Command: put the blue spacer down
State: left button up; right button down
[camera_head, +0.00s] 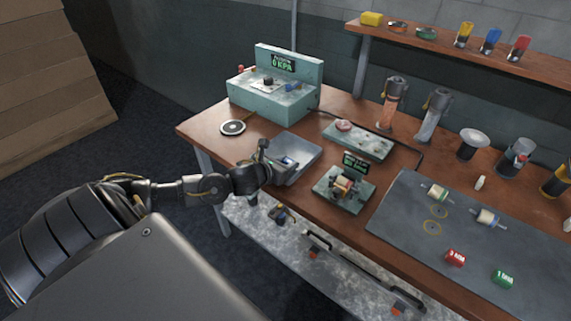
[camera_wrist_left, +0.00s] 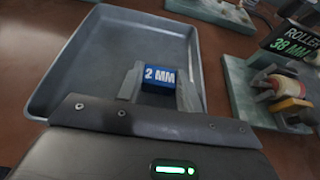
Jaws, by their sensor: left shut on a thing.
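The blue spacer (camera_wrist_left: 158,78), a small block marked "2 MM", sits between the fingers of my left gripper (camera_wrist_left: 160,86). The gripper is shut on it. Behind them in the left wrist view is the grey metal tray (camera_wrist_left: 90,75), which looks empty apart from them. In the head view, my left gripper (camera_head: 283,160) is at the tray (camera_head: 303,148), with a bit of the blue spacer (camera_head: 288,160) showing. I cannot tell whether the spacer touches the tray floor. My right gripper is not in view.
A roller stand (camera_head: 343,187) with a small display stands right of the tray. A teal pressure station (camera_head: 270,100) is behind it, and a black-and-white disc (camera_head: 232,127) lies to its left. A grey mat (camera_head: 460,235) with spools and red and green spacers is at right.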

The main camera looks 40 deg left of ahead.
pick_arm(q)
jog(key=shift+r, duration=0.1)
jog(key=shift+f, duration=0.2)
jog(key=o, duration=1)
jog(key=shift+c, duration=0.2)
jog(key=shift+r, duration=0.3)
jog(key=b+v, duration=0.2)
jog(key=v, duration=1)
